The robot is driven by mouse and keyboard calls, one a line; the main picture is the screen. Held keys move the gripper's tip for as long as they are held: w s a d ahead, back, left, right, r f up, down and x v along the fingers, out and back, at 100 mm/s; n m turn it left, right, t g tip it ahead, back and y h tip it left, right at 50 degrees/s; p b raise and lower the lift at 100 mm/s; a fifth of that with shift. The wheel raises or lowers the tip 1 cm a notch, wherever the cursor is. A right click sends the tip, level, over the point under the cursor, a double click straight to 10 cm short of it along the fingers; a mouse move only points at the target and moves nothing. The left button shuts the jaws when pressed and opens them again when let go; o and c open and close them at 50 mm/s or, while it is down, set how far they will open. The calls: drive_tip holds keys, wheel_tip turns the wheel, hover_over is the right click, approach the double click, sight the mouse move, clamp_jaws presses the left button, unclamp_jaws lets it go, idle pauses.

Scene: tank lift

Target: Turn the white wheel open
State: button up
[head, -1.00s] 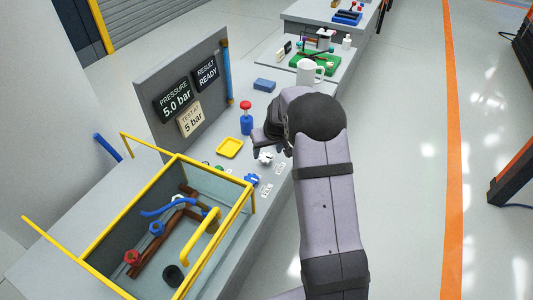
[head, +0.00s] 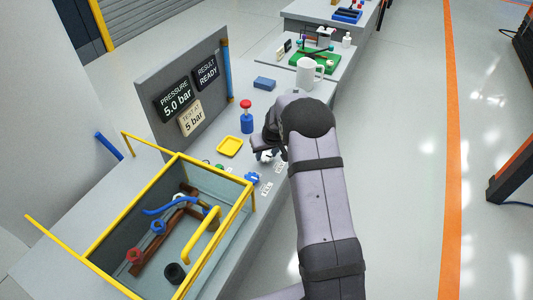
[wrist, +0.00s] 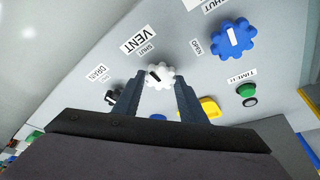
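The small white wheel (wrist: 160,78) with a lobed rim and a dark pointer mark sits on the sloping grey panel, beside the VENT label (wrist: 138,40). The SHUT label (wrist: 148,49) and the OPEN label (wrist: 196,46) are printed near it; the dark mark leans toward SHUT. My gripper (wrist: 159,80) is open, with one finger on each side of the wheel; whether they touch it I cannot tell. In the head view my gripper (head: 268,150) hides much of the wheel.
A larger blue wheel (wrist: 228,37) and a green button (wrist: 247,91) are to the right. A black knob (wrist: 111,97) is close to the left finger. A yellow tray (head: 230,147) and a yellow-framed tank (head: 178,155) stand nearby. A blue-and-red bottle (head: 247,118) is behind.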

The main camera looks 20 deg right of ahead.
drive_tip(key=shift+d+f+n+b, duration=0.15)
drive_tip(key=shift+n+b, duration=0.25)
drive_tip(key=shift+b, duration=0.45)
drive_tip(key=shift+f+b, duration=0.1)
drive_tip(key=shift+b, duration=0.4)
drive_tip(key=n+y+b, duration=0.1)
drive_tip(key=n+b, duration=0.1)
drive_tip(key=b, duration=0.1)
drive_tip(key=shift+f+n+b, duration=0.1)
drive_tip(key=shift+n+b, duration=0.2)
drive_tip(key=n+b, duration=0.1)
drive_tip(key=n+y+b, duration=0.1)
drive_tip(key=n+b, duration=0.1)
drive_tip(key=shift+w+d+r+n+g+y, duration=0.1)
drive_tip(key=shift+d+r+n+g+y, duration=0.1)
drive_tip(key=shift+n+g+y, duration=0.15)
drive_tip(key=n, duration=0.1)
drive_tip(key=n+g+y, duration=0.1)
drive_tip(key=n, duration=0.1)
drive_tip(key=shift+r+n, duration=0.2)
drive_tip(key=shift+n, duration=0.05)
drive_tip(key=n+g+p, duration=0.1)
drive_tip(key=n, duration=0.1)
drive_tip(key=n+p, duration=0.2)
drive_tip(key=shift+w+g+y, duration=0.15)
drive_tip(key=shift+g+y, duration=0.1)
drive_tip(key=shift+g, duration=0.1)
drive_tip(key=shift+n, duration=0.3)
drive_tip(key=o, duration=1.1)
drive_tip(key=shift+c, duration=0.2)
